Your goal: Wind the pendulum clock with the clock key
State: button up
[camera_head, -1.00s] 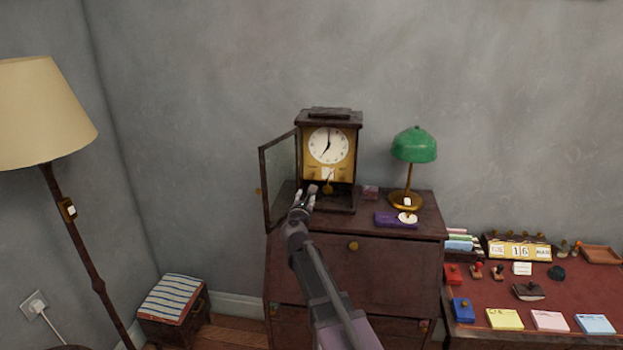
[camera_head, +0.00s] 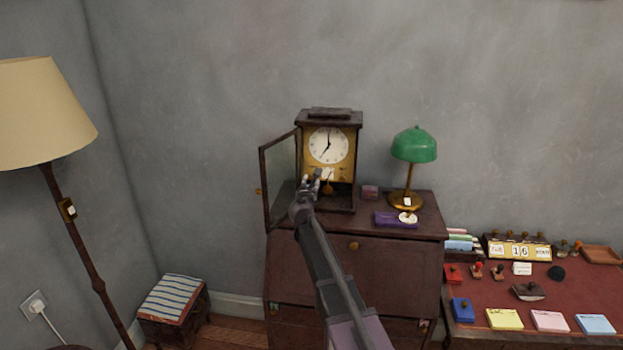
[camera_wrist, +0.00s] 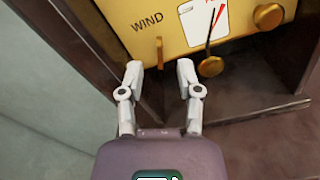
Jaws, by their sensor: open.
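The pendulum clock (camera_head: 310,119) stands on the dark cabinet with its glass door (camera_head: 281,178) swung open to the left. Its gold front plate (camera_wrist: 120,12) fills the top of the wrist view, marked WIND. A thin upright gold piece, which looks like the clock key (camera_wrist: 159,52), stands out from the plate just below that word. My gripper (camera_wrist: 160,72) is open, with one finger on each side of the key and apart from it. In the head view my gripper (camera_head: 318,181) is before the clock's lower front. The round pendulum bob (camera_wrist: 211,67) hangs right of the right fingertip.
A gold knob (camera_wrist: 268,17) sits at the plate's right. The open door bounds the left side.

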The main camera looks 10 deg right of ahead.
aim_at(312, 177)
jog(key=shift+x, duration=1.65)
grip_shut()
